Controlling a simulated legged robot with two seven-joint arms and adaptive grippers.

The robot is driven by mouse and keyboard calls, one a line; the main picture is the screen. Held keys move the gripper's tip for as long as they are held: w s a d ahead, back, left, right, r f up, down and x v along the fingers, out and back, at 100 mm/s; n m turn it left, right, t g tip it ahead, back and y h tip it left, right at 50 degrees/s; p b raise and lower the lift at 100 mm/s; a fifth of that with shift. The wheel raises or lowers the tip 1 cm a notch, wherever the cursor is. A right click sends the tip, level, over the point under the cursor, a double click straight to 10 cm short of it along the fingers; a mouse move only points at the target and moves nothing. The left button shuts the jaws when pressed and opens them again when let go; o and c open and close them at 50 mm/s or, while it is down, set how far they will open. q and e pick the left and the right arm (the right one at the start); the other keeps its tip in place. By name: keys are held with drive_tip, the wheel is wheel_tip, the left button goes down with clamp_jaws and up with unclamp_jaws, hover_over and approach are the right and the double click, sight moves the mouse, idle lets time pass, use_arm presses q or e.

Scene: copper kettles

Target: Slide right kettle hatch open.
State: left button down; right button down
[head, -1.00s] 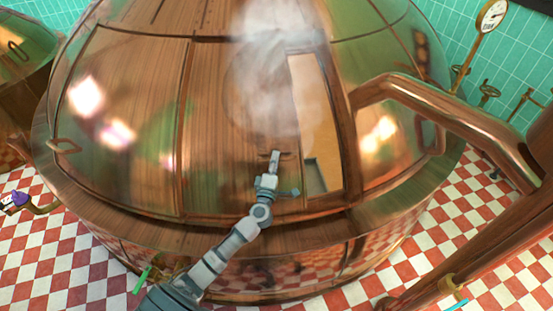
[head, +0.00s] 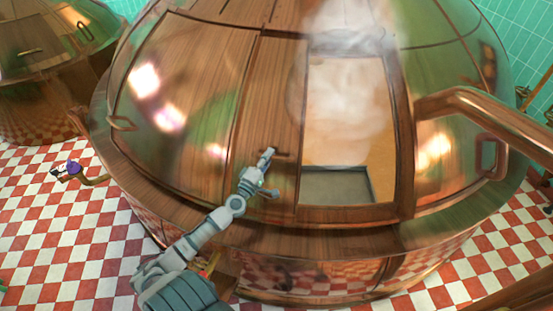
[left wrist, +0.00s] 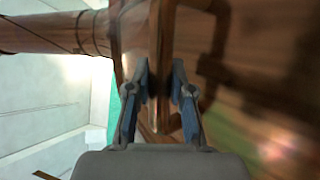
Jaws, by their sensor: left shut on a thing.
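The large copper kettle (head: 205,185) fills the middle of the head view. Its sliding hatch (head: 268,95) stands to the left of a wide opening (head: 352,125), with steam over the top. Through the opening I see a pale orange inner wall and a grey ledge. My left gripper (head: 269,155) is shut on the hatch handle (head: 282,154) near the lower part of the hatch. In the left wrist view the left gripper's fingers (left wrist: 160,80) stand either side of the copper handle bar (left wrist: 160,45). My right gripper is out of view.
A thick copper pipe (head: 490,112) crosses in front of the kettle's right side. Another copper kettle (head: 45,75) stands at the back left. A purple-topped fitting (head: 73,168) sticks out at the left. The checkered floor (head: 60,225) is clear at the lower left.

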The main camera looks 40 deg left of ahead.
use_arm(q)
drive_tip(key=shift+f, duration=0.2)
drive_tip(key=c, duration=1.1)
unclamp_jaws()
drive_tip(key=shift+c, duration=0.2)
drive_tip(key=shift+o, duration=0.7)
drive_tip(key=shift+w, duration=0.15)
drive_tip(key=v, duration=1.2)
drive_tip(key=shift+a, duration=0.2)
drive_tip(key=shift+f, duration=0.2)
